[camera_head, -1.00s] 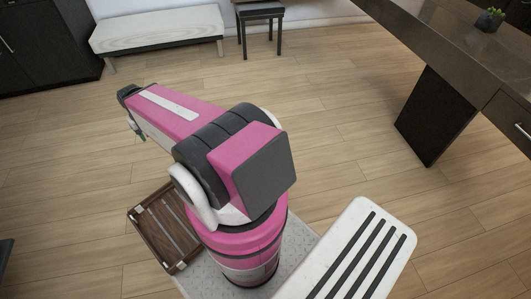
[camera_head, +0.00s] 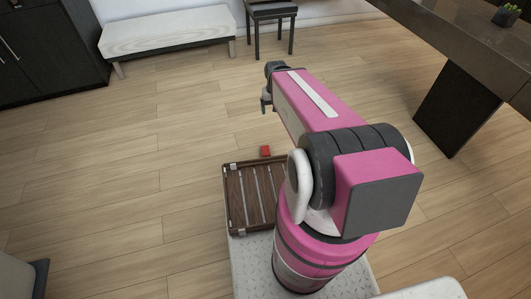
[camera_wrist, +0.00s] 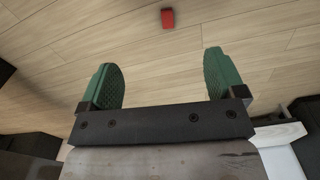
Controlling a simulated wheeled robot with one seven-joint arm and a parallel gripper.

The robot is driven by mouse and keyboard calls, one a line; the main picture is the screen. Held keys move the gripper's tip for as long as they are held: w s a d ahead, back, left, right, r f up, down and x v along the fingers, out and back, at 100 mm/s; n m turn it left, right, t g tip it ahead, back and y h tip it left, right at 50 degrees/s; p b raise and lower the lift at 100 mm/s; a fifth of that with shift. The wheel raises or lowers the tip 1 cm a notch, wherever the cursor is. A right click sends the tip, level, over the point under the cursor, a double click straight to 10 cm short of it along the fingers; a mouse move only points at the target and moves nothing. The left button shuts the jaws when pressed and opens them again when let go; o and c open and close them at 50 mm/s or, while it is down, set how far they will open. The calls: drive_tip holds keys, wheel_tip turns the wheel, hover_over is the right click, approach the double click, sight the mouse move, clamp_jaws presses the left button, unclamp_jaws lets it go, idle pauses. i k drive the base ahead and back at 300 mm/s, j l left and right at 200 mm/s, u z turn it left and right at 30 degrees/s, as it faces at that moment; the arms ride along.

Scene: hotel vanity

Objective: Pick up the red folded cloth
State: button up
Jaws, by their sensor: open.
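A small red thing, which looks like the red folded cloth (camera_head: 265,151), lies on the wooden floor just beyond the far edge of the slatted wooden tray. In the wrist view the red cloth (camera_wrist: 168,18) is at the top, ahead of my fingers and apart from them. My gripper (camera_wrist: 164,80) has two green ribbed fingers spread wide, with only floor between them. In the head view my gripper (camera_head: 266,104) is at the far end of my arm, small and partly hidden, above the floor.
The slatted wooden tray (camera_head: 228,200) is beside my arm's base. A pale bench (camera_head: 165,32) and a dark stool (camera_head: 271,12) stand at the back. A dark cabinet (camera_head: 40,45) is at the left, a dark counter (camera_head: 440,30) at the right. The middle floor is clear.

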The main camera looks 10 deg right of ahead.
sight(266, 152)
drive_tip(key=z, duration=0.75)
drive_tip(key=j+z, duration=0.75)
drive_tip(key=z, duration=0.25)
drive_tip(key=k+j+z, duration=0.1)
drive_tip(key=j+z, duration=0.25)
drive_tip(key=z, duration=0.15)
drive_tip(key=k+j+z, duration=0.15)
drive_tip(key=j+z, duration=0.3)
drive_tip(key=k+j+z, duration=0.2)
drive_tip(key=k+j, duration=0.45)
drive_tip(key=k+j+z, duration=0.2)
drive_tip(key=k+j, duration=0.45)
drive_tip(key=k+j+z, duration=0.2)
drive_tip(key=k+j, duration=0.35)
drive_tip(key=k, duration=0.15)
